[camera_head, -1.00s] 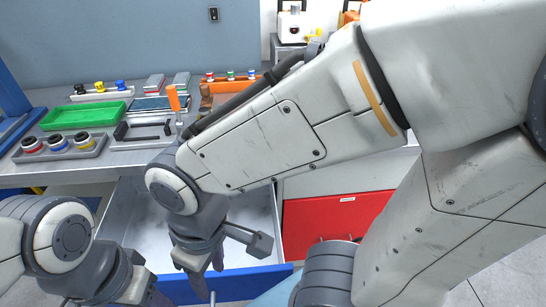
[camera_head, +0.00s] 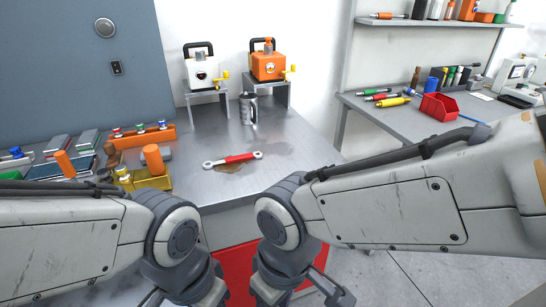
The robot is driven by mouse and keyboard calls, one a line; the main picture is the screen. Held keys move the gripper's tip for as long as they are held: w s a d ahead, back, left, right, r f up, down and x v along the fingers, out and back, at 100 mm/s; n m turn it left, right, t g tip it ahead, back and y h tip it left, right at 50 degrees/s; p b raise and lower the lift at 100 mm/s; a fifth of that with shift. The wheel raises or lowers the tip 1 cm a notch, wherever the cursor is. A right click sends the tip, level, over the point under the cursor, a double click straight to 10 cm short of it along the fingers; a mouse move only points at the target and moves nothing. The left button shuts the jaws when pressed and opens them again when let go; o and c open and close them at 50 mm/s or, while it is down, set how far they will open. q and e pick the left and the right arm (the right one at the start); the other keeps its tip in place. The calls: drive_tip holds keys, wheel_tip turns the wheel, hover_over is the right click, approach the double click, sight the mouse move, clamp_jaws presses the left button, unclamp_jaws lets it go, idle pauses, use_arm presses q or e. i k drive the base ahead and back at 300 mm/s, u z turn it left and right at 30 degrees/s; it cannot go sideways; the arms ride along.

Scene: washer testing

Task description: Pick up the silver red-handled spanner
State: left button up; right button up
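The silver spanner with a red handle (camera_head: 240,158) lies flat on the metal workbench (camera_head: 290,150), over a brownish stain. Its silver ends point left and right. My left gripper (camera_head: 200,295) is low at the bottom edge, in front of the bench and left of the spanner's middle. My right gripper (camera_head: 295,290) is also low in front of the bench, to the right. Both are apart from the spanner. Their fingertips are cut off or hidden, so their opening does not show.
A white machine (camera_head: 201,72) and an orange machine (camera_head: 268,66) sit on stands at the back. A yellow block holder (camera_head: 150,178) is left of the spanner. A red bin (camera_head: 439,107) is on the right-hand bench.

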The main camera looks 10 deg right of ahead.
sight(231, 159)
drive_tip(key=z, duration=1.8)
drive_tip(key=i, duration=1.55)
drive_tip(key=u, duration=3.25)
